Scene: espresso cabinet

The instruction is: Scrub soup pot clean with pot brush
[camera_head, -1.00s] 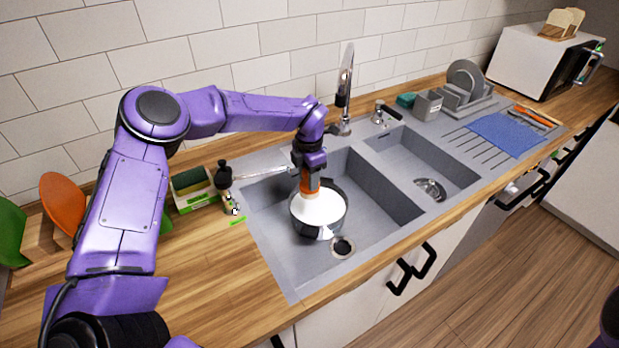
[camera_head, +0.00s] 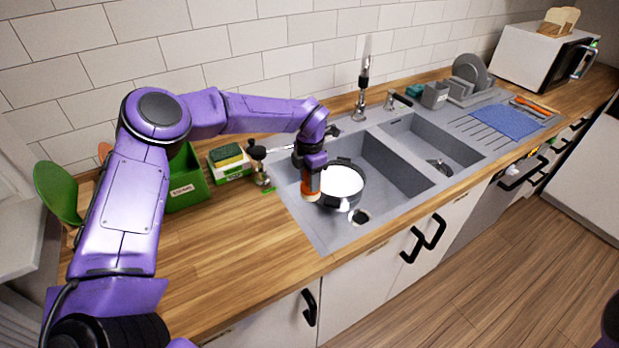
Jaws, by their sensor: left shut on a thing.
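The soup pot (camera_head: 344,181), dark-rimmed with a bright white inside, stands in the left basin of the grey sink. My left gripper (camera_head: 311,168) is shut on the pot brush (camera_head: 311,183), which has an orange body and a tan lower end. The brush points down at the pot's left rim and overlaps it in the picture. I cannot tell whether it touches the pot. The bristles are not clearly visible. My right gripper is out of view.
The sink (camera_head: 400,182) has a second basin at the right and a tall faucet (camera_head: 362,90) behind. A green box (camera_head: 186,188), a sponge holder (camera_head: 230,168) and a black-topped item (camera_head: 257,151) stand left of it. The wooden counter in front is clear.

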